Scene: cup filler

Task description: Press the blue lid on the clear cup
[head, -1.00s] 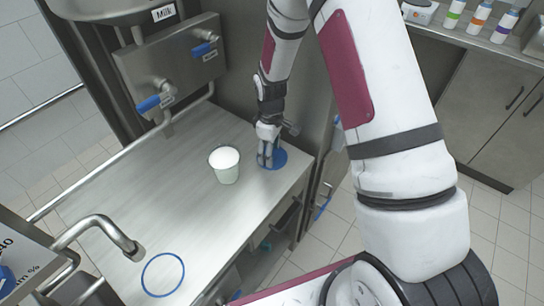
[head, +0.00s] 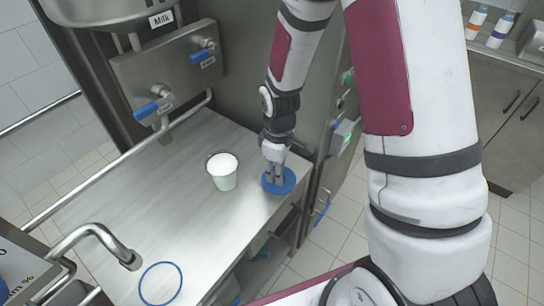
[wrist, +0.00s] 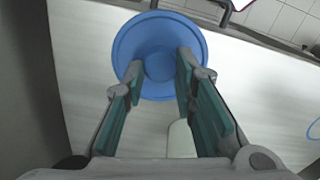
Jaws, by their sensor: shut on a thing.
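The blue lid (head: 284,183) is a round disc near the counter's right edge in the head view. It fills the top middle of the wrist view (wrist: 126,45), with a raised centre. My gripper (head: 273,172) points down with its fingers on the lid's centre; the wrist view shows both teal-padded fingers (wrist: 160,66) closed about that centre. I cannot tell whether the lid touches the counter. The clear cup (head: 222,180) stands upright to the left of the lid, apart from it, with white contents near its rim and no lid on it.
The steel counter (head: 130,215) is mostly bare. A blue ring (head: 160,284) lies at its front left, near a bent metal spout (head: 100,235). Blue-handled taps (head: 150,108) stand behind under the Milk tank. A tall cabinet stands right behind my gripper.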

